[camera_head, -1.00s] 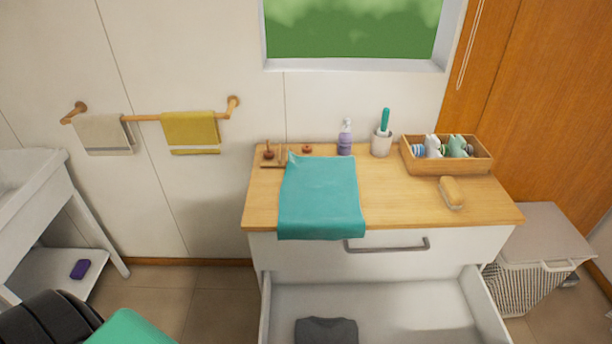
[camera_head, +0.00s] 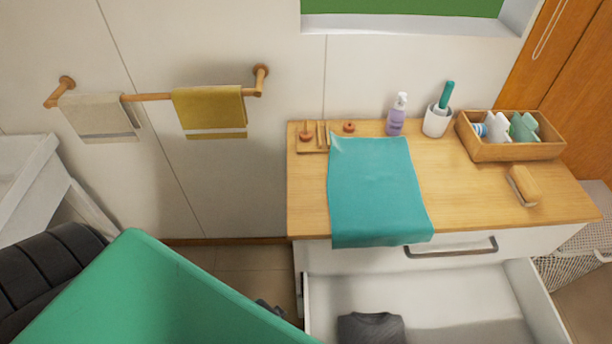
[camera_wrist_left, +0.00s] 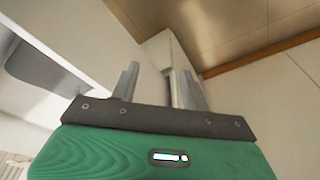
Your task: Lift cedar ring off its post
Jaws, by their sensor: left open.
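A small wooden stand (camera_head: 313,150) sits at the back left corner of the wooden counter. A reddish-brown ring (camera_head: 305,138), apparently the cedar ring, is low around an upright post on it. A similar brown ring or disc (camera_head: 348,127) lies on the counter to its right. My left gripper (camera_wrist_left: 160,70) is open and empty in the left wrist view, with bare floor and wall beyond it. In the head view its grey end (camera_head: 268,306) shows partly behind my green arm, low and left of the counter, well apart from the ring. My right gripper is out of view.
A teal cloth (camera_head: 378,190) drapes over the counter's front edge, close to the stand. The drawer (camera_head: 450,290) below is open.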

